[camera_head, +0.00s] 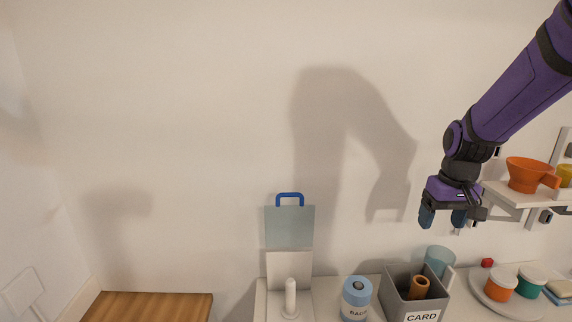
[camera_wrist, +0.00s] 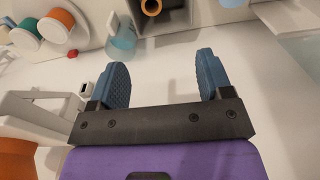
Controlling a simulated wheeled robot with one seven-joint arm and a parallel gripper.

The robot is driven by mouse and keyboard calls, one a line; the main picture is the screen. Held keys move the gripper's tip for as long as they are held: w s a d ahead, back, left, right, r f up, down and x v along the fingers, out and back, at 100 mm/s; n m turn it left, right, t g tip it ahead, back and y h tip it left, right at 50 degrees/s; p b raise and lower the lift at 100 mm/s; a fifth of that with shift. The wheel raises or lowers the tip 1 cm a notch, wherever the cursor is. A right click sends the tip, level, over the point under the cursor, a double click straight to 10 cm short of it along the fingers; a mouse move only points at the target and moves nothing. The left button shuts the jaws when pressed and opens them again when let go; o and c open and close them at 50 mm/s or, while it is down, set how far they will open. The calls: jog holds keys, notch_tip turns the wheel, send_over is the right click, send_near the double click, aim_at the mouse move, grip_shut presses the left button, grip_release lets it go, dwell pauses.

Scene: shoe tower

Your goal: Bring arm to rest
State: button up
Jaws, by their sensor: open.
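My gripper (camera_head: 442,217) hangs at the end of my purple arm on the right of the head view, fingers pointing down. It is above the counter, over the grey card box and the clear blue cup, and left of the wall shelf. In the wrist view its two blue fingers (camera_wrist: 165,78) are spread apart with nothing between them. The arm reaches in from the upper right and is raised, apart from the wall.
A shelf (camera_head: 515,194) with an orange cup (camera_head: 528,174) is close right of my gripper.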

jog(key=s+a+r+t, duration=0.2)
jog(key=s+r, duration=0.5)
jog(key=s, duration=0.3)
jog(key=s+a+r+t, duration=0.2)
jog(key=s+r, duration=0.5)
jog(key=s, duration=0.4)
jog(key=shift+a+t, duration=0.3)
jog(key=shift+a, duration=0.4)
